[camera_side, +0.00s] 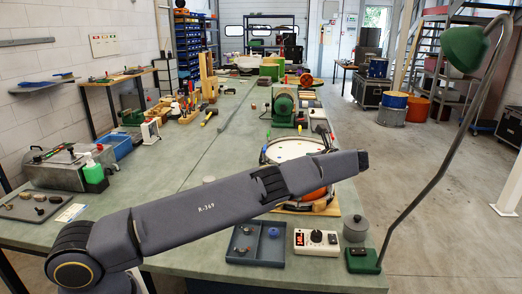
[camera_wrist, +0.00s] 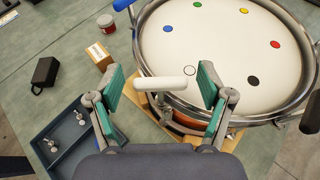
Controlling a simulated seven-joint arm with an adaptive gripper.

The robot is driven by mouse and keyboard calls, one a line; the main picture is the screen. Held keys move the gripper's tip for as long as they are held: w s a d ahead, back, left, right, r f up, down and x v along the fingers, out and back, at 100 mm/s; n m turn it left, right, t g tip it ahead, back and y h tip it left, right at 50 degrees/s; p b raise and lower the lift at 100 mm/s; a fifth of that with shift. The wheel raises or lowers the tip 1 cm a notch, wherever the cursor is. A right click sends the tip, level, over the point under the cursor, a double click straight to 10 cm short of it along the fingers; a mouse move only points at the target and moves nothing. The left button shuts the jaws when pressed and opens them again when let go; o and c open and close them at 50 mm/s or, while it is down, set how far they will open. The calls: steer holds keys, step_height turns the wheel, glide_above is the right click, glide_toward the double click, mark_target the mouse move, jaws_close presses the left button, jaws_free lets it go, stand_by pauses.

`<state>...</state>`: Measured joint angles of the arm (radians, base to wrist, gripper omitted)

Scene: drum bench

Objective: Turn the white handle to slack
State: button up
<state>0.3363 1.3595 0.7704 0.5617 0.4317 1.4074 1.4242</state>
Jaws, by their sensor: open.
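The white handle (camera_wrist: 162,83) is a short rounded bar at the near rim of the drum (camera_wrist: 225,50), lying roughly level across the wrist view. My gripper (camera_wrist: 163,86) is open, with one green-padded finger left of the handle and one right of it. Gaps show on both sides, so neither pad touches the handle in this view. I cannot tell the height of the fingers against it. In the side view the drum (camera_side: 292,149) is partly behind my arm, and the white handle and my fingers are hidden there.
A blue handle (camera_wrist: 122,4) and a black one (camera_wrist: 311,120) stand at the drum's rim. A small cardboard box (camera_wrist: 98,56), a jar (camera_wrist: 106,23) and a blue tray (camera_wrist: 50,135) with metal parts lie left. A green lamp (camera_side: 465,48) rises right of the bench.

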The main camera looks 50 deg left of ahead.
steer(key=shift+d, duration=0.1)
steer(key=v, duration=0.7)
steer(key=shift+d, duration=0.2)
steer(key=shift+r, duration=0.1)
steer(key=shift+c, duration=0.2)
